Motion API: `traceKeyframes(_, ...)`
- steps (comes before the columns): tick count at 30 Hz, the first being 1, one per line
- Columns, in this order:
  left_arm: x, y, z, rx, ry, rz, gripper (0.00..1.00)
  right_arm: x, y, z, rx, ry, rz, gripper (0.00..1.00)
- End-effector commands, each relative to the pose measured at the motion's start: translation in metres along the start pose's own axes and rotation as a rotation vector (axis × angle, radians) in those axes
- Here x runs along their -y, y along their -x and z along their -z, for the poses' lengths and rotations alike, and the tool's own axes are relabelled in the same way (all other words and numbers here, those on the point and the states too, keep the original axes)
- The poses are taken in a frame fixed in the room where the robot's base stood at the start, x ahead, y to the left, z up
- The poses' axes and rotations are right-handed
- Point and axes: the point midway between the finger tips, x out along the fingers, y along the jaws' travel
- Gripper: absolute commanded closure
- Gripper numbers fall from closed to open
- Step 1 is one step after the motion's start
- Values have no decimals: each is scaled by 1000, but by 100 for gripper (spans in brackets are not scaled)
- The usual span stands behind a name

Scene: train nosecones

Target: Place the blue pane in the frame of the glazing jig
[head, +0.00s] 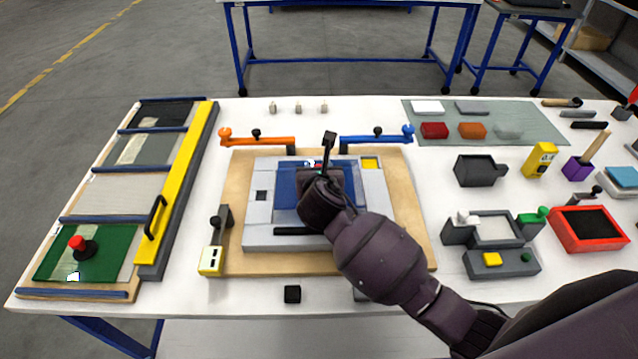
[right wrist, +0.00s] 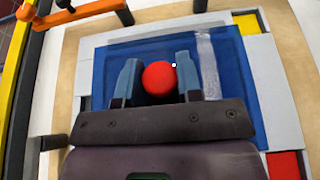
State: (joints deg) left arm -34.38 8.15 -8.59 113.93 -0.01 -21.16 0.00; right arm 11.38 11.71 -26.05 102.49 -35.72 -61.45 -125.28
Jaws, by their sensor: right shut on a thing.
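The blue pane (head: 286,182) lies over the light grey frame of the glazing jig (head: 262,228), at the middle of the table. My right gripper (head: 316,170) is above it and hides part of it. In the right wrist view, my right gripper (right wrist: 158,75) is shut on a red knob (right wrist: 158,78), with the blue pane (right wrist: 235,85) spread out below. The grey frame (right wrist: 262,48) shows around the pane's edge. I cannot tell whether the pane is seated in the frame or just above it. My left gripper is not in view.
Orange (head: 258,140) and blue (head: 378,137) clamp arms stand behind the jig. A yellow-railed rack (head: 178,195) at left holds a green pane (head: 110,252) with a red-knobbed holder. Boxes and tools crowd the right side. A black block (head: 292,294) lies in front.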

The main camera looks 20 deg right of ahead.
Motion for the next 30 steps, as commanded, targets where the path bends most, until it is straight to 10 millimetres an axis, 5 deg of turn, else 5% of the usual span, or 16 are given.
traceKeyframes(9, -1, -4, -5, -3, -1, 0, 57, 0, -14, 34, 0, 0, 0, 100)
traceKeyframes(22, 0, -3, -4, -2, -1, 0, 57, 0, -16, 38, 2, 0, -1, 100)
traceKeyframes(23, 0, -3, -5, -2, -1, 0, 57, 0, -16, 40, -1, 1, 0, 64)
traceKeyframes(27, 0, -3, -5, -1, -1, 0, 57, 0, -16, 40, -1, 1, 0, 42)
traceKeyframes(30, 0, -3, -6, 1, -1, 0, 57, 0, -16, 40, -1, 1, 0, 41)
